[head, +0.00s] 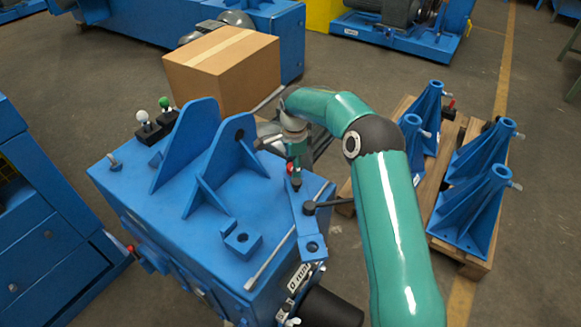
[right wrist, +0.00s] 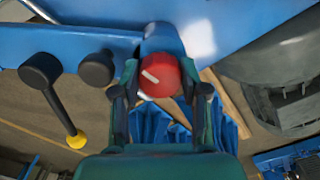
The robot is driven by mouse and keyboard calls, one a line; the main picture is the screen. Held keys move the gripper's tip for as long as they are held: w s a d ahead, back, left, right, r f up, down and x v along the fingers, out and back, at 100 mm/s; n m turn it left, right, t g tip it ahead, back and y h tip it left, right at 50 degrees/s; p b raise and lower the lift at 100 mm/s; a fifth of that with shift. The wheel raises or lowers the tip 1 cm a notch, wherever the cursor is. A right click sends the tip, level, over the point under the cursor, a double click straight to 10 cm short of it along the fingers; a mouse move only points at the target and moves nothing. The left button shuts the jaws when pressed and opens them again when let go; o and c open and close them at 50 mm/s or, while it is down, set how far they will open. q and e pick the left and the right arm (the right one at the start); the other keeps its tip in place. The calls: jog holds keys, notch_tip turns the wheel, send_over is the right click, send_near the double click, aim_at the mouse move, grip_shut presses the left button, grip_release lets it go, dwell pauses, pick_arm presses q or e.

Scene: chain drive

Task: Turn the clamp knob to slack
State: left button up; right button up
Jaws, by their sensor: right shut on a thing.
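The clamp knob (right wrist: 158,74) is round and red with a white pointer line on its face. It sits at the edge of a blue plate in the right wrist view, and the line slants from upper left to lower right. My right gripper (right wrist: 160,90) is shut on the knob, with one finger on each side of it. In the head view my right gripper (head: 293,176) points down over the right edge of the blue machine (head: 240,213), and only a little red shows there. No slack or tight marking can be read. My left gripper is out of view.
A black lever (head: 330,203) stands out beside the right gripper; its yellow tip shows in the right wrist view (right wrist: 76,140). A black knob (right wrist: 97,69) is close by. Upright blue plates (head: 225,150) and a cardboard box (head: 222,70) lie to the left. Blue brackets (head: 472,205) stand on a pallet at right.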

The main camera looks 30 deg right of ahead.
jog(key=n, duration=0.4)
jog(key=shift+s+d+f+p, duration=0.1)
jog(key=shift+s+d+p, duration=0.15)
jog(key=shift+p, duration=0.15)
jog(key=n, duration=0.3)
jog(key=shift+n+p, duration=0.3)
jog(key=shift+n, duration=0.1)
jog(key=n+p, duration=0.1)
jog(key=n, duration=1)
jog(key=n+p, duration=0.1)
jog(key=n, duration=0.3)
jog(key=shift+a, duration=0.1)
jog(key=n, duration=0.5)
jog(key=shift+a+f+n+p, duration=0.1)
jog(key=shift+n+p, duration=0.2)
jog(key=shift+n, duration=1.2)
